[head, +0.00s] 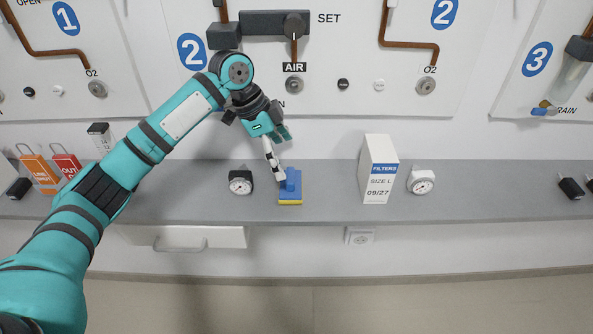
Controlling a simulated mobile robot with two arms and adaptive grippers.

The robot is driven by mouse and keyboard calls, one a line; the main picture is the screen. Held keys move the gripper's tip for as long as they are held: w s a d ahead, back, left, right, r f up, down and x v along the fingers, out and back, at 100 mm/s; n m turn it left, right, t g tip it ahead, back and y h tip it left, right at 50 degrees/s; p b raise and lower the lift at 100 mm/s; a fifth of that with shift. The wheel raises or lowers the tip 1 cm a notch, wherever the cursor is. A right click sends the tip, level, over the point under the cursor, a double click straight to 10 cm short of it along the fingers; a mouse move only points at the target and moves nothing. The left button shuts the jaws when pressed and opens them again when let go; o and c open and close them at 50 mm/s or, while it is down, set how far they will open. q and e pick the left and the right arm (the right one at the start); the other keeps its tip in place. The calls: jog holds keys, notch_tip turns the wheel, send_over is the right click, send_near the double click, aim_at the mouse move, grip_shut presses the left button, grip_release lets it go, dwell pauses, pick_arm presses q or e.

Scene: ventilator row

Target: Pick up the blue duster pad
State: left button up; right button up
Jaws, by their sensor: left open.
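The blue duster pad (291,186) lies on the grey shelf (330,205), left of the picture's middle. It has a raised blue grip on top and a yellow lower edge at the front. My left gripper (274,163) comes down from above, its pale and black end close to the upper left of the pad's grip. It is open and holds nothing. I cannot tell whether it touches the pad. My right gripper is not in view.
A round gauge (240,182) stands just left of the pad. The shelf between pad and box is clear.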

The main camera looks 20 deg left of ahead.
aim_at(289, 174)
pick_arm(q)
jog(key=shift+w+d+f, duration=0.1)
jog(key=shift+f, duration=0.25)
jog(key=x, duration=0.3)
jog(key=shift+s+f, duration=0.35)
jog(key=shift+f, duration=0.1)
jog(key=shift+x, duration=1.15)
jog(key=shift+w+f, duration=0.1)
jog(key=shift+f, duration=0.1)
jog(key=c, duration=1.5)
jog(key=shift+r, duration=1.8)
jog(key=s, duration=0.5)
jog(key=s+r, duration=0.1)
jog(key=s, duration=1)
jog(key=shift+a+r, duration=0.25)
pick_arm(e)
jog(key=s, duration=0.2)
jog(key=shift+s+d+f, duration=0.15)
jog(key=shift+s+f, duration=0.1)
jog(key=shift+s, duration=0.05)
